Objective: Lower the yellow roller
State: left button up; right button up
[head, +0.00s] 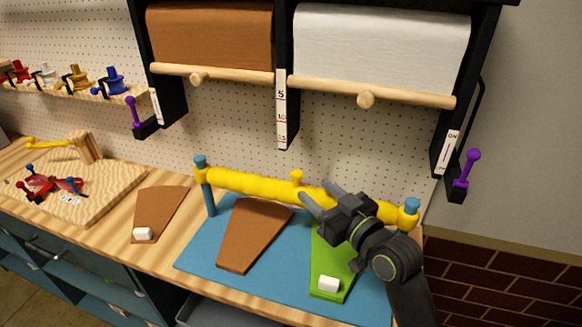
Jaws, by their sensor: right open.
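The yellow roller (250,185) is a long bar spanning two blue posts, the left one (208,190) and the right one (411,210). It is raised above the back of the blue mat (205,250). A small yellow knob (297,177) stands up from its middle. My right gripper (317,192) is open, with its fingertips at the roller just right of the knob. The gripper and wrist hide part of the roller's right half. I cannot tell whether the fingers touch it. My left gripper is out of view.
On the mat lie a brown sheet (253,235) and a green sheet (322,262) with a white block (329,284). Another brown sheet (163,208) lies left. Paper rolls, brown (210,35) and white (380,45), hang above on a black rack.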

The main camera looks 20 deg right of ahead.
aim_at(292, 171)
jog(key=p+x, duration=0.1)
jog(key=x, duration=0.7)
jog(key=shift+w+a+p, duration=0.15)
jog(key=shift+w+p, duration=0.15)
jog(key=shift+w, duration=0.05)
jog(key=shift+w+a, duration=0.2)
jog(key=shift+w, duration=0.3)
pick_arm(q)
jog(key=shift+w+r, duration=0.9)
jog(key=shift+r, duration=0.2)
pick_arm(e)
jog(key=shift+w, duration=0.1)
jog(key=shift+f, duration=0.1)
grip_shut()
